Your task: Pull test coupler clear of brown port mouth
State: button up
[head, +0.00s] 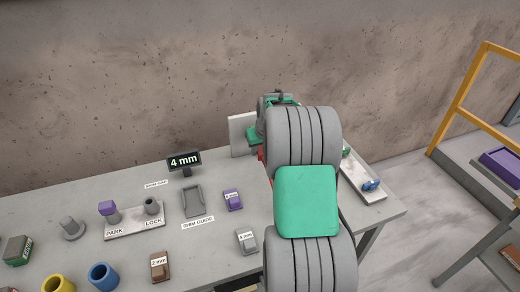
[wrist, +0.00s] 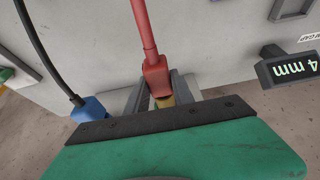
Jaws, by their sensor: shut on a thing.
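In the wrist view a red coupler (wrist: 157,76) on a red cable sits between the grey fingers of my gripper (wrist: 160,90). My gripper is shut on the red coupler. A small tan-brown piece (wrist: 165,101), possibly the brown port mouth, shows just below the coupler, partly hidden by the dark edge of my gripper. I cannot tell whether the two are touching or apart. In the head view my arm hides the gripper tips and the coupler; only a sliver of red shows beside the arm.
A blue plug (wrist: 90,110) on a black cable is left of my gripper. A "4 mm" display (head: 184,161) stands on the table. A white panel (head: 240,133) is behind my arm. A tray (head: 352,172) holding small parts lies to the right. Several blocks and cups occupy the left side.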

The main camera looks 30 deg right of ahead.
aim_at(263, 158)
grip_shut()
jog(key=shift+s, duration=0.1)
jog(key=shift+s+a+r+b, duration=0.1)
jog(key=shift+s+a+b, duration=0.15)
jog(key=shift+s, duration=0.7)
jog(key=shift+s+a+b, duration=0.2)
jog(key=shift+s, duration=0.7)
jog(key=s+r, duration=0.1)
jog(key=s+r+p, duration=0.1)
jog(key=s+r, duration=0.1)
jog(key=shift+a, duration=0.4)
